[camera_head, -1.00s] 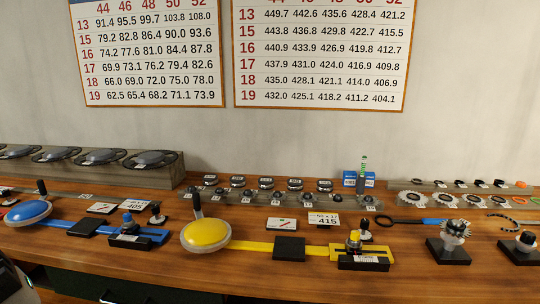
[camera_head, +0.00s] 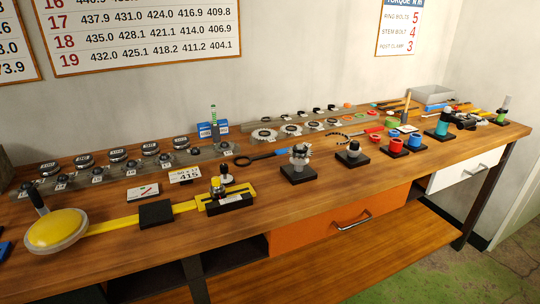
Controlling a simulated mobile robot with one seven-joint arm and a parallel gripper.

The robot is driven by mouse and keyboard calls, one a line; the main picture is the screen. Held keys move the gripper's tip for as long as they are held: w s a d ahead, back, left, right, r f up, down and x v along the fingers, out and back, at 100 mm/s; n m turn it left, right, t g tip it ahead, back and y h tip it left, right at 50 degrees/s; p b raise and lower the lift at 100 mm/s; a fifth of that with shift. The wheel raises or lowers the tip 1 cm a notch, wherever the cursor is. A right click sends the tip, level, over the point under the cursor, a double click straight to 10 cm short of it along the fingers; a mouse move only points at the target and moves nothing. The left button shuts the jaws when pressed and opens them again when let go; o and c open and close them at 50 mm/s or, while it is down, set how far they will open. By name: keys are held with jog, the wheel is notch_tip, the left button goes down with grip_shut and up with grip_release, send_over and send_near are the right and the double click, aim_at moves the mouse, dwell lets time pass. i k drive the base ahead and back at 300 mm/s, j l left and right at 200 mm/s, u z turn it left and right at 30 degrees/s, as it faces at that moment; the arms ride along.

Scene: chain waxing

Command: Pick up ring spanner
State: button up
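A tool with a dark open ring head and a blue part on its handle (camera_head: 268,156) lies flat on the wooden bench, left of the middle of the bench top. It looks like the ring spanner, but at this size I cannot be sure. Its ring end points left and its handle runs to the right, behind a silver toothed part on a black block (camera_head: 299,163). My gripper is not in view.
The workbench (camera_head: 300,205) has an orange drawer (camera_head: 340,215) below. A yellow gauge tool (camera_head: 55,230) lies at left. A second black block (camera_head: 352,155), a red-handled chain tool (camera_head: 368,131) and red cups (camera_head: 395,147) stand right. The front strip of bench is clear.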

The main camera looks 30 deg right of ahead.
aim_at(278, 152)
jog(key=l+z, duration=0.1)
jog(key=l, duration=2.5)
jog(key=i+j, duration=0.25)
jog(key=i, duration=0.2)
jog(key=i+j, duration=0.3)
jog(key=i, duration=0.15)
